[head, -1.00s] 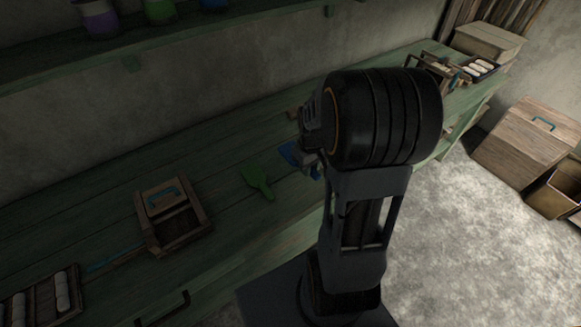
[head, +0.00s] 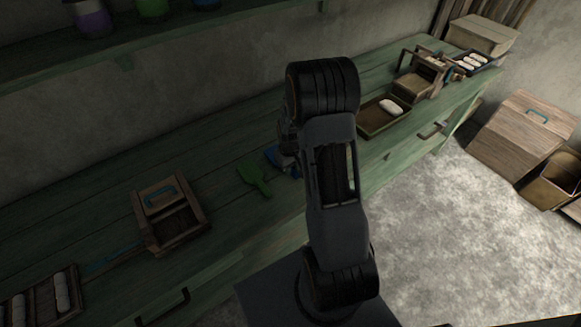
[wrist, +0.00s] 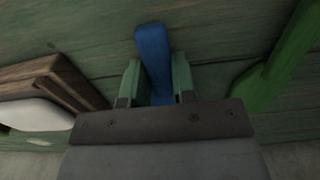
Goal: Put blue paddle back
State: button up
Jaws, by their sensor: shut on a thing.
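The blue paddle (head: 274,156) is partly hidden by my arm in the head view. In the wrist view its blue handle (wrist: 153,58) stands between the two green finger pads. My gripper (wrist: 156,80) is shut on this handle, over the green bench. In the head view my gripper (head: 290,167) is mostly hidden behind my arm. I cannot tell whether the paddle touches the bench. A green paddle (head: 253,176) lies just left of the blue one, and part of it shows at the right of the wrist view (wrist: 278,72).
A wooden tray (head: 372,129) with a white roll (head: 391,107) lies right of my arm. A wooden box with a blue handle (head: 150,222) stands on the left, near a rack of white rolls (head: 40,302). A wooden frame (head: 412,84) stands farther right.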

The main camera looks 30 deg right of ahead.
jog(key=shift+f, duration=0.15)
jog(key=shift+f, duration=0.15)
jog(key=o, duration=0.9)
notch_tip(320, 180, up, 12)
jog(key=shift+s+a+r+m+t, duration=0.2)
jog(key=shift+s+a+r+t, duration=0.45)
jog(key=shift+s+a+r, duration=1.55)
jog(key=shift+s+a+r+m+t, duration=0.2)
jog(key=shift+s+a+r+t, duration=0.5)
jog(key=shift+s+a+r, duration=1.5)
jog(key=shift+s+a+r+m+t, duration=0.2)
jog(key=shift+s+a+r+t, duration=0.45)
jog(key=shift+s+a+r, duration=1.5)
